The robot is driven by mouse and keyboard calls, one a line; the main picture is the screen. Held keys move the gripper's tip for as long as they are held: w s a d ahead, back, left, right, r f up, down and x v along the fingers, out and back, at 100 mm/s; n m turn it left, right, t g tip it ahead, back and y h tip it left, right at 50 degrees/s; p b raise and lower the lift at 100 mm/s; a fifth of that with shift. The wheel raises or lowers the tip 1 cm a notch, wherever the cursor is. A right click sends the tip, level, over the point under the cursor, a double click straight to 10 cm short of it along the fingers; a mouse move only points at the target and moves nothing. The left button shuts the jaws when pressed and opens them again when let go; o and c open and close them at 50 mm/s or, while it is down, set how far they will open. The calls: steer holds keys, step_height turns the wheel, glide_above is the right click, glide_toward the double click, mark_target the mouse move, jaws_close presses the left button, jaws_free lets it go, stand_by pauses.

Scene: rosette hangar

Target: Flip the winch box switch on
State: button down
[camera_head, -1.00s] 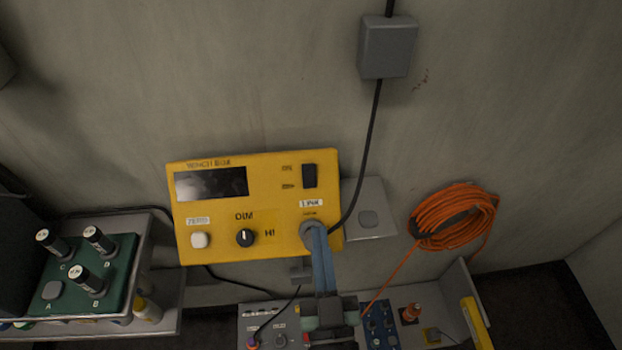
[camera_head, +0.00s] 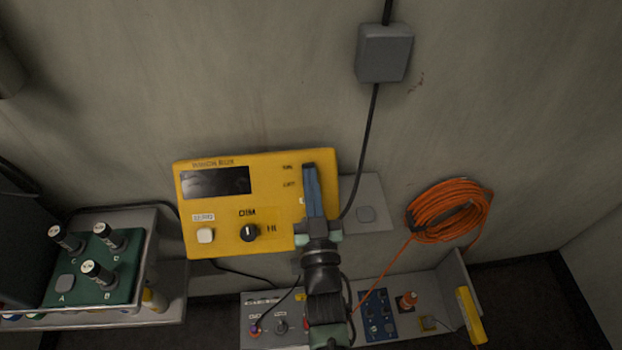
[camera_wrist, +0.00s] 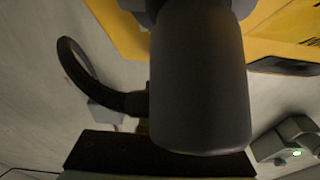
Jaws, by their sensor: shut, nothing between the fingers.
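The yellow winch box (camera_head: 270,175) is mounted on the wall in the head view, with a dark display (camera_head: 216,181), a white button (camera_head: 205,235) and a black DIM knob (camera_head: 249,232). Its black rocker switch at the upper right is hidden behind my gripper (camera_head: 309,168). The blue fingers are shut and empty, and their tips overlap the switch's place. I cannot tell whether they touch it or which way it is set. In the wrist view the box's yellow edge (camera_wrist: 290,28) shows at the upper right. A large dark cylinder (camera_wrist: 200,85) fills the middle there.
A black cable (camera_head: 372,130) runs from a grey wall box (camera_head: 384,53) down beside the winch box. A coiled orange cable (camera_head: 448,210) hangs at the right. A green panel with knobs (camera_head: 95,265) is at the left. A shelf with control panels (camera_head: 375,318) lies below.

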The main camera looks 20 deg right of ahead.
stand_by(0.4)
steer(key=shift+w+d+r+g+p, duration=0.15)
steer(key=shift+w+g+p, duration=0.3)
steer(key=shift+p, duration=0.75)
steer(key=shift+b, duration=0.35)
steer(key=shift+w, duration=0.1)
